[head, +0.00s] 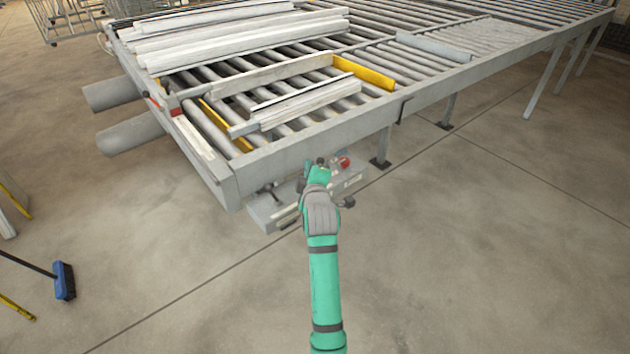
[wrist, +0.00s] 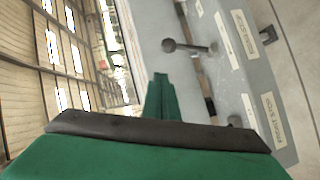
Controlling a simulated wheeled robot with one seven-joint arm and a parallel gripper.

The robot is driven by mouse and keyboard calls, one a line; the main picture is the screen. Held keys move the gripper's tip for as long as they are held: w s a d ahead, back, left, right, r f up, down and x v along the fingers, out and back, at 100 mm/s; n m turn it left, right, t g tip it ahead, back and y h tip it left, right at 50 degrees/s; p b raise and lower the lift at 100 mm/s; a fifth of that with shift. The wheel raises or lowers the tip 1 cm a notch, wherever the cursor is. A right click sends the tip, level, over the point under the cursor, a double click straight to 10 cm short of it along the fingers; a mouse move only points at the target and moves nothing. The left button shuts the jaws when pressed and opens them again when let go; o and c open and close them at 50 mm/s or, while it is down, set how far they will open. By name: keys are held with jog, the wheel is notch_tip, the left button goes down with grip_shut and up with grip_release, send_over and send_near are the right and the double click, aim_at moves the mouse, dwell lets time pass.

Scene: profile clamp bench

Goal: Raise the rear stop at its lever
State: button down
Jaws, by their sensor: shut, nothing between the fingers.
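My gripper (head: 317,171) is shut and empty, in front of the grey control box (head: 265,213) under the bench's near edge. In the wrist view the closed green fingertips (wrist: 160,78) point toward a grey panel. A lever with a dark ball end (wrist: 169,45) stands out from the panel just beyond the fingertips, apart from them. I cannot tell which lever is the rear stop's.
The roller bench (head: 310,140) carries long pale profiles (head: 235,38) and yellow bars (head: 363,73). A red button (head: 344,162) sits on the box right of my gripper. A blue broom (head: 64,281) is at the left. The floor in front is clear.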

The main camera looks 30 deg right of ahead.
jog(key=v, duration=0.9)
jog(key=shift+s+r, duration=0.25)
jog(key=shift+s, duration=0.05)
jog(key=s+a+f+m+y, duration=0.1)
jog(key=s+a+f+m, duration=0.2)
jog(key=s+a+f, duration=0.55)
jog(key=s+a+f+m+y, duration=0.2)
jog(key=s+a+f, duration=0.4)
jog(key=a+f, duration=0.55)
jog(key=s+a+r+m+y, duration=0.1)
jog(key=s+a, duration=0.3)
jog(key=s, duration=0.5)
jog(key=s+a+m+y, duration=0.1)
jog(key=s+a, duration=0.3)
jog(key=s, duration=0.5)
jog(key=s+a+r+m+t+y, duration=0.1)
jog(key=s+a+m, duration=0.1)
jog(key=s+a, duration=0.3)
jog(key=s, duration=0.4)
jog(key=shift+s+r+y, duration=0.3)
jog(key=shift+s, duration=0.1)
